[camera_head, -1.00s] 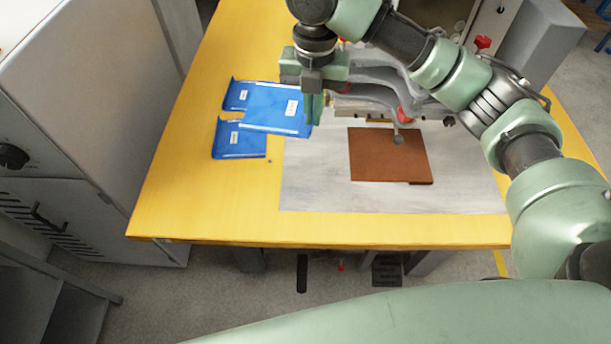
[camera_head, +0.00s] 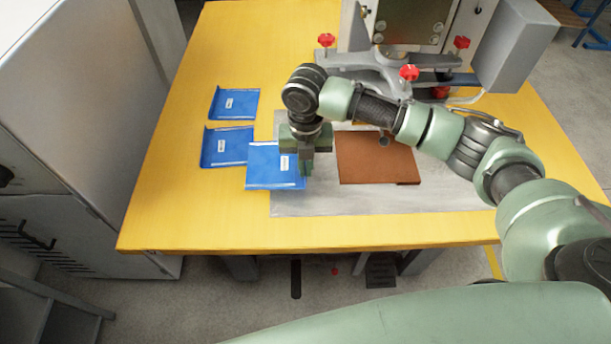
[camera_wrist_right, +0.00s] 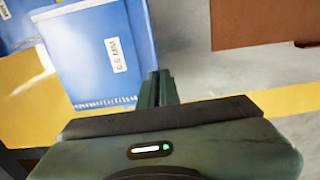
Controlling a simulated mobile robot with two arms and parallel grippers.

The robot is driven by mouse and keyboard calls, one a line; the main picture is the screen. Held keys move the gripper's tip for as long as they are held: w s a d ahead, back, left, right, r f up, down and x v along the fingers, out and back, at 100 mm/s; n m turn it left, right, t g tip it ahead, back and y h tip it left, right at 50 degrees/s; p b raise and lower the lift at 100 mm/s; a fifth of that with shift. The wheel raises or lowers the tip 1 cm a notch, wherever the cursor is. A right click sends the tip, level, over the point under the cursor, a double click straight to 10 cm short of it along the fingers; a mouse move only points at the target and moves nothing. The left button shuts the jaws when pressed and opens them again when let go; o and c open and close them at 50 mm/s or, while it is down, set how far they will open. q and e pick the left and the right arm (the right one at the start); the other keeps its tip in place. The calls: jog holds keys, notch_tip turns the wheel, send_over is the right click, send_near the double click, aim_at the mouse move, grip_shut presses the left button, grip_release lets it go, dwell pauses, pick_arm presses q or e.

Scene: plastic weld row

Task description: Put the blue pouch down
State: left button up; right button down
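The blue pouch (camera_head: 268,178) with a small white label hangs at the left side of my right gripper (camera_head: 306,170). The right gripper's fingers are closed together on the pouch's right edge. The pouch overlaps the left edge of the grey plate and the yellow table top; its exact height above them is hard to tell. In the right wrist view the pouch (camera_wrist_right: 84,60) lies left of the closed fingers (camera_wrist_right: 158,88). My left gripper is not in view.
Two more blue pouches lie on the yellow table (camera_head: 190,215), one at the back (camera_head: 225,104) and one nearer (camera_head: 218,148). A brown sheet (camera_head: 372,165) lies on the grey plate (camera_head: 400,200) to the right. A machine with red knobs (camera_head: 409,73) stands behind. The table's front left is clear.

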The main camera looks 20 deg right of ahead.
jog(key=shift+f, duration=2.2)
jog(key=shift+f, duration=0.45)
jog(key=c, duration=1.6)
grip_release()
jog(key=shift+c, duration=0.2)
notch_tip(320, 180, up, 13)
jog(key=shift+b, duration=0.3)
jog(key=shift+s+f, duration=0.1)
